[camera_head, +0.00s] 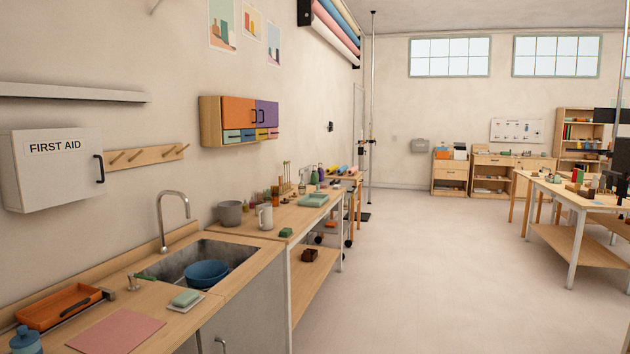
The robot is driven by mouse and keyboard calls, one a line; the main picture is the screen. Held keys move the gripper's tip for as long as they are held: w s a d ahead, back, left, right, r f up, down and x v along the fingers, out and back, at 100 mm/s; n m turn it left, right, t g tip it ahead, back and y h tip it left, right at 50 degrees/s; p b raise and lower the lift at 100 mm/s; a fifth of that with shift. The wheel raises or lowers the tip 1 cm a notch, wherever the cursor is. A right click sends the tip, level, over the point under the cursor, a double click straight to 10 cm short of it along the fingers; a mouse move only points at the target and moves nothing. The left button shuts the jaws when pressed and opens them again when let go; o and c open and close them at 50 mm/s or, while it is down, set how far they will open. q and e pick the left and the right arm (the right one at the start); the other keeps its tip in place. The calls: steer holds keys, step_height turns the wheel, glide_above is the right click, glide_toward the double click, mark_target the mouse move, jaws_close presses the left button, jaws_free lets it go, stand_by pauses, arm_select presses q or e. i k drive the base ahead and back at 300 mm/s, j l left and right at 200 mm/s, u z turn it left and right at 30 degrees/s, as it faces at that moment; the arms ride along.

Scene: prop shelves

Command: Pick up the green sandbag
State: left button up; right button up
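A small dark green item (286,232), which may be the green sandbag, lies on the wooden counter near its front edge. It is too small to be sure of. A pale green block (186,298) lies on a small white dish beside the sink, and a flat light green object (313,200) lies farther back on the counter. Neither of my grippers is in view.
The wooden counter (262,217) runs along the left wall, with a sink holding a blue bowl (206,273). A grey pot (230,213) and white mug (265,217) stand near the green item. A worktable (560,190) stands right. The middle floor is clear.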

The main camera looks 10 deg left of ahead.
mark_target(314, 178)
steer(key=i, duration=7.75)
steer(key=j+u, duration=0.05)
steer(key=j, duration=0.1)
